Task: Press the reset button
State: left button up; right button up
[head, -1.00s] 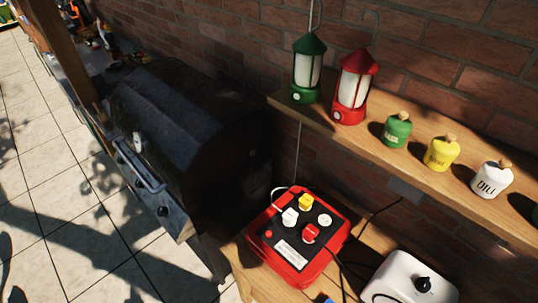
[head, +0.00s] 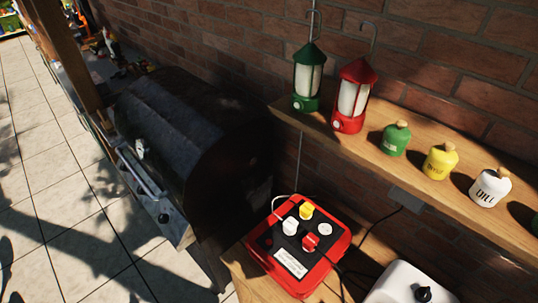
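A red power box (head: 341,246) with a black top panel sits on a wooden table at the bottom centre of the head view. A yellow plug (head: 306,211), a white plug (head: 290,226) and a red plug (head: 310,242) stand in its top. A round white socket (head: 325,229) on the right of the panel looks empty. A small round red button (head: 268,241) shows faintly at the panel's left side, beside a white label (head: 291,263). I cannot read the label. Neither of my grippers is in view.
A white device with a black knob (head: 423,294) is at the bottom right, with dark cables between. A wooden shelf (head: 440,192) above holds a green lantern (head: 307,79), a red lantern (head: 352,97) and several jars. A dark barbecue (head: 190,130) stands left; tiled floor lies beyond.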

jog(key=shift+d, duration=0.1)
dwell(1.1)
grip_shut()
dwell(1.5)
